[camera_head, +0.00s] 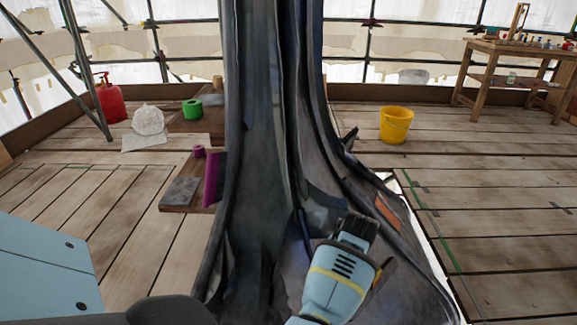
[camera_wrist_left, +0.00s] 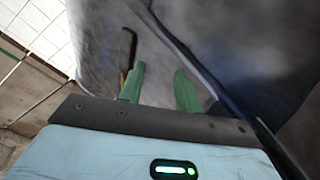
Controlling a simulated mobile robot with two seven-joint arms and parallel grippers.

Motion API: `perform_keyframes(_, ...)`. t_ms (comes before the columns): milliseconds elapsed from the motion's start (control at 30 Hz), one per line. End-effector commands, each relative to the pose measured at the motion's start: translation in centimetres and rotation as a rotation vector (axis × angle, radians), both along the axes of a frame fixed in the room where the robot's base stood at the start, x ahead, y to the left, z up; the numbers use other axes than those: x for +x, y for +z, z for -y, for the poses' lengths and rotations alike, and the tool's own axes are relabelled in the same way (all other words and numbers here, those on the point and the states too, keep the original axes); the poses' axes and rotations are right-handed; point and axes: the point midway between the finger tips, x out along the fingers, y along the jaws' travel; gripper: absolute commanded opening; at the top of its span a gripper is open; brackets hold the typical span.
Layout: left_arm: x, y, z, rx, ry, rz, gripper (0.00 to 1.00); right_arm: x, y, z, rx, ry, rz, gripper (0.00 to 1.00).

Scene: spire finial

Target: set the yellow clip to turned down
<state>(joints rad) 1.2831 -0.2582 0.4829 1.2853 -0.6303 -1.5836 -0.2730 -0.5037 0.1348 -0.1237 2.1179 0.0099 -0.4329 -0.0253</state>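My left gripper (camera_wrist_left: 159,82) shows two green fingers apart in the left wrist view, with nothing between them but the grey surface beyond. Its pale blue hand with a yellow band (camera_head: 336,282) is in front of the flared base of the dark spire (camera_head: 262,170) in the head view, where its fingers are hidden. In the left wrist view a dark hooked piece (camera_wrist_left: 128,47) with a small orange part is left of the fingers. I cannot tell whether it is the yellow clip; no clearly yellow clip shows. My right gripper is not in view.
An orange patch (camera_head: 388,213) is on the spire's right flank. A yellow bucket (camera_head: 396,125), red can (camera_head: 110,98), green roll (camera_head: 192,109) and purple plate (camera_head: 212,179) stand around the spire. A workbench (camera_head: 515,57) is at back right. Plank floor at right is mostly clear.

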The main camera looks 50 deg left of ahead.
Motion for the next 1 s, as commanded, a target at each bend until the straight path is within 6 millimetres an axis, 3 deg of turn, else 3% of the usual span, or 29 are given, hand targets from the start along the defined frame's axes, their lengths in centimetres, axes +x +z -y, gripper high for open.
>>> perform_keyframes(600,-6.7,-7.6,-3.5,0.109,-0.019,0.066,0.34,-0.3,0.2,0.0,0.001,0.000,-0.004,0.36)
perform_keyframes(1000,-9.6,-10.0,-4.3,0.143,-0.043,0.100,0.34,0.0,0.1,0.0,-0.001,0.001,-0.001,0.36)
